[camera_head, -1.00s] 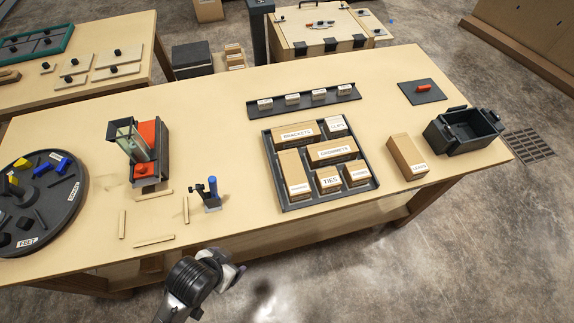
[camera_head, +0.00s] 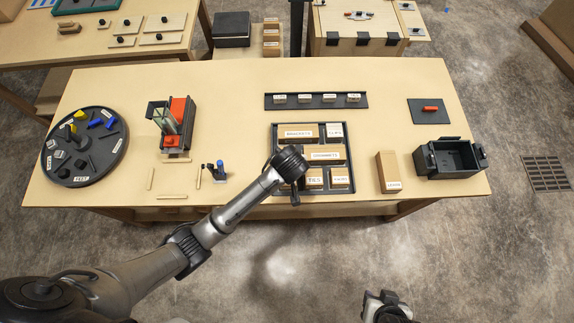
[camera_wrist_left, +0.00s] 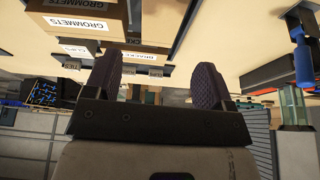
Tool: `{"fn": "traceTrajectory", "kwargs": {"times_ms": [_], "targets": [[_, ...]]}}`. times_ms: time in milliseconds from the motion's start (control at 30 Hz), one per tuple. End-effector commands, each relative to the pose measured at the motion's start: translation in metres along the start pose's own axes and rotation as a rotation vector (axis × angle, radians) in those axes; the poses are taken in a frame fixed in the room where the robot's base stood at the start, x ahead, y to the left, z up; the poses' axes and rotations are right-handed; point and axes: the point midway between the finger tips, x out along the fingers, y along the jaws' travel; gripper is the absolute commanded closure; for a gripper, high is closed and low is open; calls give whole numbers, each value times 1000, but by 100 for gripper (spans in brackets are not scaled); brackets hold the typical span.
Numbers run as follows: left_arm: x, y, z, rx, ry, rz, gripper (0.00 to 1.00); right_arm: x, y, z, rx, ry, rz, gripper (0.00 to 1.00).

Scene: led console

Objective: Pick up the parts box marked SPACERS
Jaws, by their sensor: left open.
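A dark divided tray (camera_head: 350,160) on the table holds several cardboard parts boxes. I read BRACKETS (camera_head: 298,132) and GROMMETS (camera_head: 326,154), with TIES (camera_head: 313,180) at the front. No box legibly marked SPACERS shows; the tray's left front compartment is hidden behind my left wrist. My left gripper (camera_head: 291,165) is over that left side of the tray. In the left wrist view its two dark fingers (camera_wrist_left: 156,88) are spread with nothing held between them, and GROMMETS-labelled surfaces show at top left. A part of my right arm end (camera_head: 385,306) shows at the bottom edge; its jaws are unclear.
A lone carton (camera_head: 388,172) and an open black bin (camera_head: 455,158) stand right of the tray. A rail with labelled blocks (camera_head: 317,101) lies behind it. A small blue-topped stand (camera_head: 217,172), a red device (camera_head: 177,125) and a round turntable (camera_head: 85,148) are left.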

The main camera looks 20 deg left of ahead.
Motion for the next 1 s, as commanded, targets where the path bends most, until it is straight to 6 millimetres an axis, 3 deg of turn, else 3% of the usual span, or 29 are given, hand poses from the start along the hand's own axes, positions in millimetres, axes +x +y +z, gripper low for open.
{"fn": "traceTrajectory", "kwargs": {"times_ms": [400,767,1000], "targets": [[64,-1,1,-38,-2,-4,23,6,2,0,-4,5,6,57],[87,-1,0,-37,-1,-2,23,7,5,1,-12,5,13,57],[117,-4,2,-36,-2,-4,23,8,4,1,-8,6,10,57]]}}
